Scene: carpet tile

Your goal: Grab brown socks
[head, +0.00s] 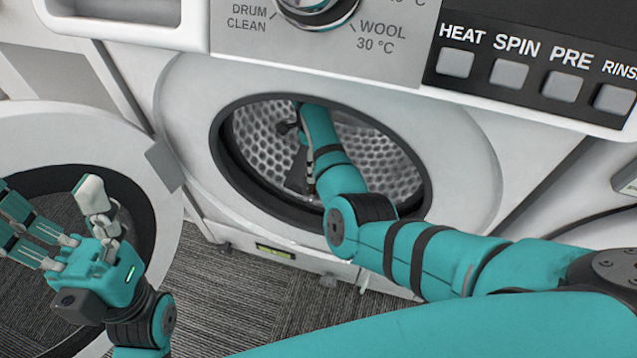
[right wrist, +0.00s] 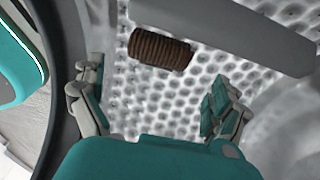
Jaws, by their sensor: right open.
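The brown socks (right wrist: 160,50) are a ribbed, dark brown roll against the perforated drum wall in the right wrist view. They do not show in the head view. My right arm reaches through the round door opening into the drum. My right gripper (right wrist: 155,92) is open and empty, with its fingers spread to both sides. The socks lie ahead of it, apart from the fingers. My left gripper (head: 58,208) is open and empty at the left of the head view, in front of the open washer door.
The washing machine's drum (head: 375,160) has a dark rim around its opening. A grey drum paddle (right wrist: 230,30) runs close beside the socks. The open round door (head: 60,125) stands at the left. Grey carpet (head: 240,300) lies below.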

